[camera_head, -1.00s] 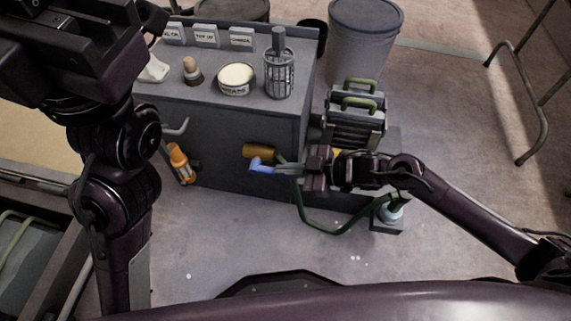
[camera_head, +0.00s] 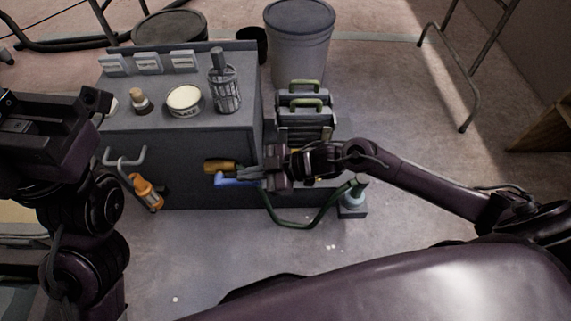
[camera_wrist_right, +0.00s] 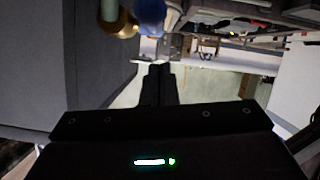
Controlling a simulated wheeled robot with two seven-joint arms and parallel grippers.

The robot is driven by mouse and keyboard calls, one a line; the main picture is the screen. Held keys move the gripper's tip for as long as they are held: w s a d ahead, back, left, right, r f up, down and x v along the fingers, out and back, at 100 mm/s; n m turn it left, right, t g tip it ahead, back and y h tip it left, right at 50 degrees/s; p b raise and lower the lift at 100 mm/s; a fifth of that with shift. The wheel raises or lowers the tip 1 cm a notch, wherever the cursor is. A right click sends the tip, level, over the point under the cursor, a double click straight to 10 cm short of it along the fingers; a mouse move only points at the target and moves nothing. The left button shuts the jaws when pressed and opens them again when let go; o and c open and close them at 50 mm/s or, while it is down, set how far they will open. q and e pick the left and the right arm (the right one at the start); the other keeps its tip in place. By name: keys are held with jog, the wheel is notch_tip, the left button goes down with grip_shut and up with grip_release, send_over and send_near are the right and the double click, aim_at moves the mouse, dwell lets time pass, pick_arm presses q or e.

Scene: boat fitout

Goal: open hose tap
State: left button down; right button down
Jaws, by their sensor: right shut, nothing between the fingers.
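The hose tap has a brass body (camera_head: 220,166) and a blue lever (camera_head: 232,181) on the front of the grey cabinet. In the right wrist view the blue lever (camera_wrist_right: 150,14) and brass part (camera_wrist_right: 122,25) show at the top edge, beyond the fingertips. My right gripper (camera_head: 246,174) is shut and empty, its tips close beside the lever's right end; contact cannot be told. Its closed fingers (camera_wrist_right: 157,85) show in the wrist view. A green hose (camera_head: 290,224) hangs below and right of the tap, partly behind my gripper. My left gripper (camera_head: 95,102) is at the left, its jaws unclear.
The grey cabinet (camera_head: 185,128) carries a tin (camera_head: 184,100), a wire basket (camera_head: 227,95) and a brush-like item (camera_head: 140,102). An orange tool (camera_head: 147,192) hangs from its handle. A green-handled case (camera_head: 305,120) and a grey bin (camera_head: 300,45) stand right.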

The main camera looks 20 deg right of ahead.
jog(key=p+v, duration=0.3)
jog(key=v, duration=0.7)
jog(key=shift+d+f+p, duration=0.15)
jog(key=shift+f+p, duration=0.05)
jog(key=shift+p, duration=0.1)
jog(key=shift+s, duration=0.1)
